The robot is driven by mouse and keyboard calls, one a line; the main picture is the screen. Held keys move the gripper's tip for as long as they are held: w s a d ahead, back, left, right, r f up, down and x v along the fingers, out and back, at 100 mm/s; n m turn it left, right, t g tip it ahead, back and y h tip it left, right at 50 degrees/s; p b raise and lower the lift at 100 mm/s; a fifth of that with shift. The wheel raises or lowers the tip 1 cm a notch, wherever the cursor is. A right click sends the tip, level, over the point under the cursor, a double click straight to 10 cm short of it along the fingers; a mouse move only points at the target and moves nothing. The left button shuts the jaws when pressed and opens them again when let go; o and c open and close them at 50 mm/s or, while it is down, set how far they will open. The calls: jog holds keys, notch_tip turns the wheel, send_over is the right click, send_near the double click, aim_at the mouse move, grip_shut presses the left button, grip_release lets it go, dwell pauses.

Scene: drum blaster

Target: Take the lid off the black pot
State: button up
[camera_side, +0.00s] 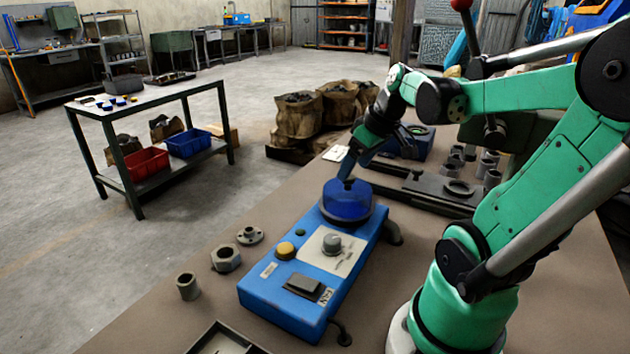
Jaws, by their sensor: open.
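The black pot (346,221) sits on the far end of a blue machine box, and only its low dark rim shows. A blue, see-through lid (346,205) sits on it, with a small dark knob at the top centre. My gripper (347,176) reaches down from the upper right, with its fingertips at the knob. The jaws are open. I cannot tell whether the fingers touch the knob or stand around it, as the tips are small and partly hide it.
The blue machine (285,297) has a grey dial, a yellow button and a switch. A hex nut (226,258), a flanged ring (250,236) and a tube (188,286) lie left of it. A dark tray (225,340) lies in front; metal parts stand behind right.

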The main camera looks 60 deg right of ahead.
aim_at(348, 191)
jog(key=shift+x, duration=1.45)
grip_shut()
